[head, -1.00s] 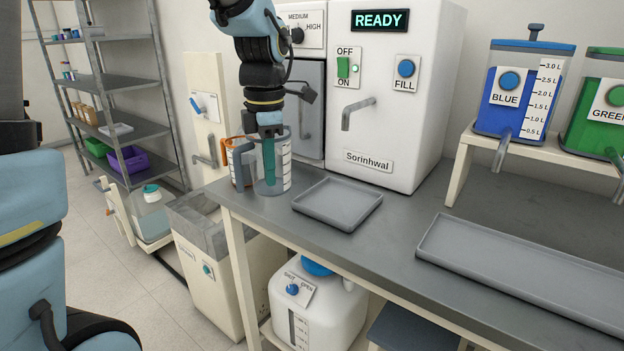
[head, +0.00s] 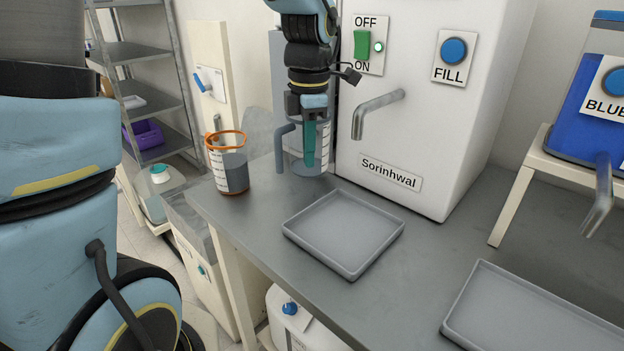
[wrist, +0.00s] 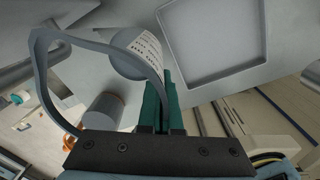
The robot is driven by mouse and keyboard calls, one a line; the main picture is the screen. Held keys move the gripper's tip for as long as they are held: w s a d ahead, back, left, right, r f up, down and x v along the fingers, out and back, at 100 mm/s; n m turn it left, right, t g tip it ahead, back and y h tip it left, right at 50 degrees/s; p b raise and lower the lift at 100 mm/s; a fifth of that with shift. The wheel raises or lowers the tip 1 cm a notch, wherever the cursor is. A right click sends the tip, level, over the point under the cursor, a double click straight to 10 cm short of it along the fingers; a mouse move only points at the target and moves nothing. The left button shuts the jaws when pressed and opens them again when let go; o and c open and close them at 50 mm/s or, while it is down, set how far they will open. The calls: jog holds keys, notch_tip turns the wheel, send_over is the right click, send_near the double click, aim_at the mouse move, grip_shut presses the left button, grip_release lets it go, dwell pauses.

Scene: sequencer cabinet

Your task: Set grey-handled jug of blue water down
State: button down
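The grey-handled jug (head: 324,146) is a clear beaker with white markings and a grey handle on its left. It is upright at the back of the counter, right of an orange-rimmed jug (head: 235,178) and by the white machine's left front edge. Its base is on or just above the counter; I cannot tell which. My gripper (head: 310,150) points down with its teal fingers close together at the jug's wall. The wrist view shows the jug's grey rim (wrist: 92,45) running to the fingers (wrist: 158,105). Its contents are hard to make out.
An empty grey tray (head: 345,232) lies in front of the white machine (head: 440,120), whose spout (head: 375,108) juts out right of my gripper. Another tray (head: 530,310) lies at right. Bare counter lies between the orange-rimmed jug and the near tray.

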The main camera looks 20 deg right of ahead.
notch_tip(320, 180, down, 6)
jog(key=shift+f+p, duration=0.25)
jog(key=shift+p, duration=0.1)
jog(key=shift+f, duration=0.1)
jog(key=c, duration=1.6)
grip_release()
jog(key=c, duration=1.1)
grip_release()
notch_tip(320, 180, up, 12)
jog(key=b, duration=0.1)
jog(key=a+f+m, duration=0.5)
jog(key=a+m, duration=0.4)
jog(key=a, duration=0.3)
jog(key=a+f+m+t, duration=0.1)
jog(key=a+f+m, duration=0.5)
jog(key=a+m, duration=0.3)
jog(key=a, duration=0.4)
jog(key=shift+m, duration=0.3)
